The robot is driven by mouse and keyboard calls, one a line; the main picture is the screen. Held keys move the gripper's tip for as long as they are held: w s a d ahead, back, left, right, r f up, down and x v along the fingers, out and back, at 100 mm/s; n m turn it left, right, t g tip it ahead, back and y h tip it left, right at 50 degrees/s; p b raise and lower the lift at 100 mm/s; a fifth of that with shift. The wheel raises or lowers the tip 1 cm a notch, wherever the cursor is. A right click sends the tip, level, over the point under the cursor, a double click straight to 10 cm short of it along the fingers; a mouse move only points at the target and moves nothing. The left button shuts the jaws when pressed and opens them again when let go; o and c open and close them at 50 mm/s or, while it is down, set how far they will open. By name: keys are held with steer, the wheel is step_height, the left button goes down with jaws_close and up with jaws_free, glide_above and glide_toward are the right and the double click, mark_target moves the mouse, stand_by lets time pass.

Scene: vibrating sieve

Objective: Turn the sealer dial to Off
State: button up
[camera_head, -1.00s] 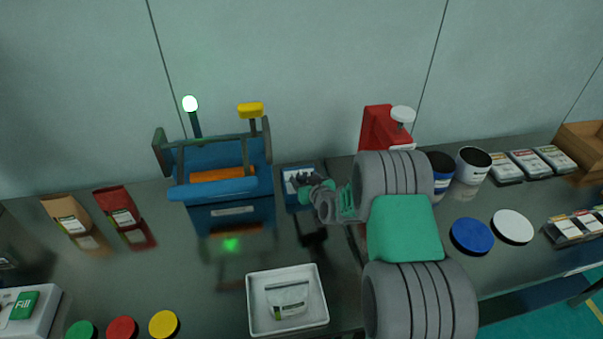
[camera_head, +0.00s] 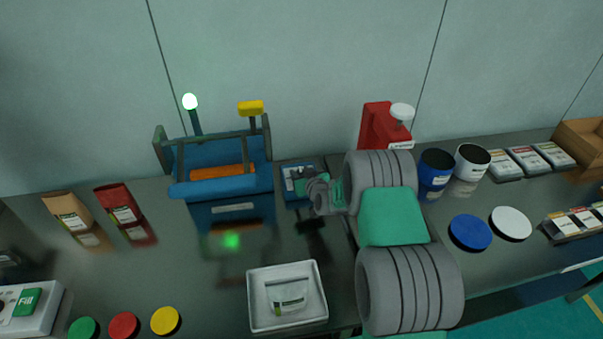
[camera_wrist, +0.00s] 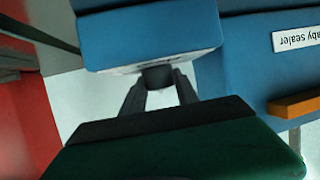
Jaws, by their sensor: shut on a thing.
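The sealer (camera_head: 220,190) is a blue machine with an orange bar, standing at the back of the table; its label shows upside down in the wrist view (camera_wrist: 297,38). A small blue control box (camera_head: 290,172) with a pale face stands just right of it. The box fills the top of the wrist view (camera_wrist: 150,35). The dial (camera_wrist: 158,76) is a dark round knob on the box's pale face. My gripper (camera_wrist: 160,86) is shut on the dial, one finger on each side. The dial's marks are mostly hidden, so I cannot read its setting.
A red device (camera_head: 380,130) with a white top stands right of the box, close behind my arm. A white tray (camera_head: 256,320) with a clear container sits in front. A glowing lamp (camera_head: 190,101) rises behind the sealer. Coloured lids lie near the front edge.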

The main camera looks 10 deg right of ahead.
jaws_close()
steer(key=shift+d+f+b, duration=0.1)
steer(key=shift+f+b, duration=0.1)
steer(key=shift+b, duration=0.7)
steer(key=b, duration=0.1)
steer(key=n+y+b, duration=0.1)
steer(key=b, duration=0.1)
steer(key=shift+w+f+y, duration=0.1)
steer(key=shift+f+y, duration=0.1)
steer(key=shift+y, duration=0.1)
steer(key=n+y+b, duration=0.1)
steer(key=b, duration=0.2)
steer(key=n+g+y+b, duration=0.1)
steer(key=b, duration=0.2)
steer(key=shift+f+n, duration=0.25)
steer(key=shift+n, duration=0.05)
steer(key=n+g+y+b, duration=0.1)
steer(key=b, duration=0.1)
steer(key=n+g+y+b, duration=0.1)
steer(key=b, duration=0.2)
steer(key=shift+r+y, duration=0.2)
steer(key=shift+y, duration=0.2)
steer(key=shift+r+n+g+y+b, duration=0.2)
steer(key=shift+n+g+y+b, duration=0.35)
steer(key=shift+n+b, duration=0.2)
steer(key=shift+r+n+g+y+b, duration=0.15)
steer(key=shift+n+g+y+b, duration=0.3)
steer(key=shift+n+g+b, duration=0.25)
steer(key=shift+r, duration=0.1)
